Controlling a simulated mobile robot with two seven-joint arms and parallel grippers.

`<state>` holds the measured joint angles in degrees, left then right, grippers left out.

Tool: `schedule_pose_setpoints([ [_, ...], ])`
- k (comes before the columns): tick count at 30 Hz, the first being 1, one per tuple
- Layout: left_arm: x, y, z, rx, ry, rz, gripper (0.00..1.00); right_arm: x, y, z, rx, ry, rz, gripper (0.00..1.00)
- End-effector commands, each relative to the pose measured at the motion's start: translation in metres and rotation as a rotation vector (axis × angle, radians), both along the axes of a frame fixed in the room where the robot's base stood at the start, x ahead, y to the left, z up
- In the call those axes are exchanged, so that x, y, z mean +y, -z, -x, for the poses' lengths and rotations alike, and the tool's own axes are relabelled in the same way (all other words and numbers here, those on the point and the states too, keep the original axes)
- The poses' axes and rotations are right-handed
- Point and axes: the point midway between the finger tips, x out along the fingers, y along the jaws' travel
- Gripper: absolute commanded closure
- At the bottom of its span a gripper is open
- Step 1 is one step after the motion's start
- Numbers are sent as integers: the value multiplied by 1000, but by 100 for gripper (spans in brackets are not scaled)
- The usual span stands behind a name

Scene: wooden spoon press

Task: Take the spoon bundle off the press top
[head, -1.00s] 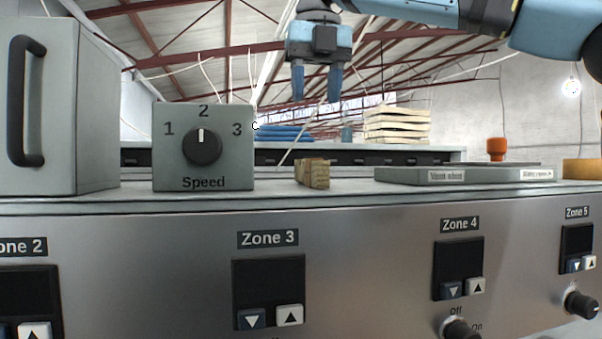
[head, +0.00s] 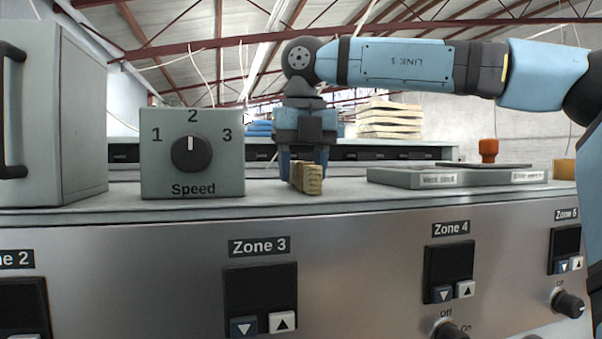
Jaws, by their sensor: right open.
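The spoon bundle (head: 308,178) is a small light-brown wooden block of stacked pieces. It lies on the grey press top (head: 400,198) near its front edge, right of the Speed box. My right gripper (head: 304,168) points straight down at the bundle, with its blue fingers open. One finger shows just left of the bundle and the other at its right, partly behind it. I cannot tell whether the fingers touch it. My left gripper is not in view.
The Speed box (head: 192,153) stands close on the left, with a grey handled cabinet (head: 55,110) beyond it. A flat grey tray (head: 430,177) and a red-orange knob-shaped object (head: 488,150) are at the right. Pale stacked slats (head: 390,120) stand behind. The front panel has zone controls.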

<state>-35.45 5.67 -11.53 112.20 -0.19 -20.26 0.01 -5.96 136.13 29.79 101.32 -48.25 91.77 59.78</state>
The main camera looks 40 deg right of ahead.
Motion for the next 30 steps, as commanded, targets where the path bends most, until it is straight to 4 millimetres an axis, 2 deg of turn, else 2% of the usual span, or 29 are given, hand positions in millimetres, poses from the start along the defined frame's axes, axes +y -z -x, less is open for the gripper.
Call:
schedule_pose_setpoints([
  [3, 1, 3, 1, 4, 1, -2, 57, 0, 0, 0, -1, 0, 1, 54],
  [9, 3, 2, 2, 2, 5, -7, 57, 0, -1, 0, -1, 0, 1, 100],
  [19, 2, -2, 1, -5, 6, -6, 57, 0, -1, 0, 1, 0, 1, 100],
  [23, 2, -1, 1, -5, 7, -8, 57, 0, -7, 0, 0, 0, 2, 100],
  [26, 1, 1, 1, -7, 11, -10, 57, 0, -18, 0, -4, 1, 2, 100],
  [30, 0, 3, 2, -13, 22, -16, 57, 0, -45, 0, -5, 3, 2, 100],
])
